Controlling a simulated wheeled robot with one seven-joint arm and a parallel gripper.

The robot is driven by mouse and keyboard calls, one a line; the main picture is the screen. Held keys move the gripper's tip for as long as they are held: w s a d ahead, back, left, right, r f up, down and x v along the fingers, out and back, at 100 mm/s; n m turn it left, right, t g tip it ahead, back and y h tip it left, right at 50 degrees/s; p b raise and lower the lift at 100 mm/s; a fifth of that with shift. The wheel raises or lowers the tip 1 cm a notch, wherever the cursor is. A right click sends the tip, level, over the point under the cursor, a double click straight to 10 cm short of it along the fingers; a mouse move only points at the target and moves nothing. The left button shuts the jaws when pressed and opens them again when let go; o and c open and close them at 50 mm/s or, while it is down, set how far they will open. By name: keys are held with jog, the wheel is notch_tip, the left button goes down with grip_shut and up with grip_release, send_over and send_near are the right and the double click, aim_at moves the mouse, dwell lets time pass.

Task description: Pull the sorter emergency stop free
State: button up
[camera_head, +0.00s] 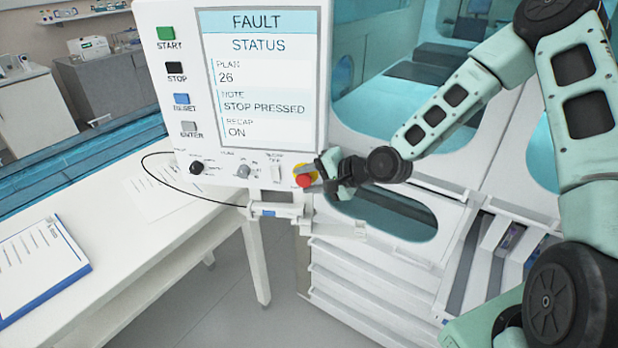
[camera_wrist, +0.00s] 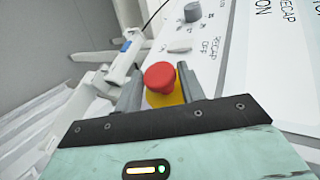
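The sorter emergency stop is a red mushroom button (camera_head: 304,181) on a yellow base, at the lower right of the white control panel (camera_head: 181,119). In the wrist view the red button (camera_wrist: 158,75) sits between the two fingers, in front of its yellow base (camera_wrist: 166,97). My gripper (camera_head: 312,176) is at the button from the right. In the wrist view my gripper (camera_wrist: 158,80) is open, one finger on each side of the button, with a narrow gap showing at each side. The screen (camera_head: 265,78) reads FAULT, STOP PRESSED.
START, STOP, RESET and ENTER buttons (camera_head: 182,98) line the panel's left side. A black knob (camera_head: 196,168) and a grey knob (camera_head: 243,171) sit left of the emergency stop. A white bracket (camera_head: 272,211) hangs below it. A clipboard (camera_head: 40,262) lies on the white table.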

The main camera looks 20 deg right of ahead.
jog(key=o, duration=0.3)
jog(key=shift+w, duration=0.1)
jog(key=b+v, duration=0.4)
jog(key=v, duration=1.3)
jog(key=shift+s, duration=0.25)
jog(key=shift+d, duration=0.1)
